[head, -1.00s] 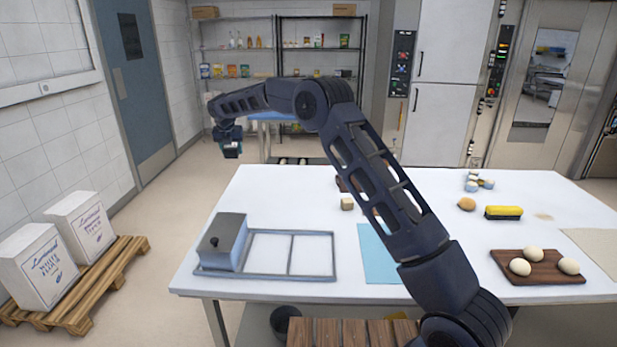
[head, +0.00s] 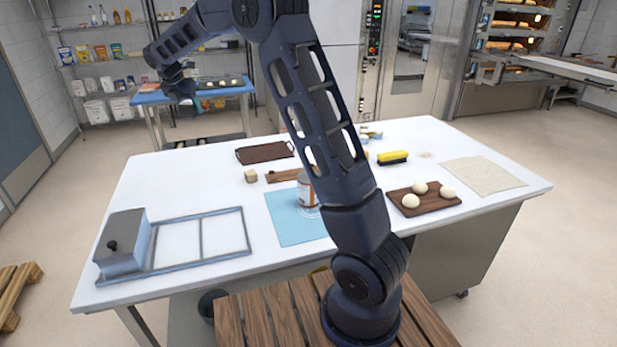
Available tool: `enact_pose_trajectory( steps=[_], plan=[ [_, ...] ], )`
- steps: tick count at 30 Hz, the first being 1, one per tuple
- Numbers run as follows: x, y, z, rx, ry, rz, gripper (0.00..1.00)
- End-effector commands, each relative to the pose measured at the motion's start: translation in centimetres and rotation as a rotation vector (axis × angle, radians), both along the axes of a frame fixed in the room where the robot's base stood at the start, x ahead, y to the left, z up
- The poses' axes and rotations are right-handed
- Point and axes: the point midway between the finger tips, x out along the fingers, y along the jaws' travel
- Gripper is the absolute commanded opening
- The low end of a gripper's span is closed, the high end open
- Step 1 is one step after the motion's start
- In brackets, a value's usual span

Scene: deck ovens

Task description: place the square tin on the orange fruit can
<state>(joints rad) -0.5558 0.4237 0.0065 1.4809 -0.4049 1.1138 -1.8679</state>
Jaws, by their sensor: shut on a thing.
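My gripper (head: 180,88) is at the upper left, in front of the blue-topped table and well away from the can. It is shut on a small dark thing that I take to be the square tin, though the gripper hides most of it and its shape is unclear. The orange fruit can (head: 304,191), with a pale and orange label, stands upright on the light blue mat (head: 284,229) on the white worktable. My arm covers its right side. I see nothing resting on its visible top.
Shelves and the blue-topped table (head: 213,91) stand behind.

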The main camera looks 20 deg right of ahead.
Motion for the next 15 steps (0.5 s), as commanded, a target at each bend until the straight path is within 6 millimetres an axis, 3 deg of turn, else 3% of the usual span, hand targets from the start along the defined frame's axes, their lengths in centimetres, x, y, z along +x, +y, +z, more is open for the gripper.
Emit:
enact_pose_trajectory(
  steps=[3,15],
  plan=[
    [-1.7,-5.0,1.3,0.001,-0.005,-0.112,0.26],
    [-9.5,-20.1,3.3,0.002,-0.012,-0.493,0.26]
  ],
)
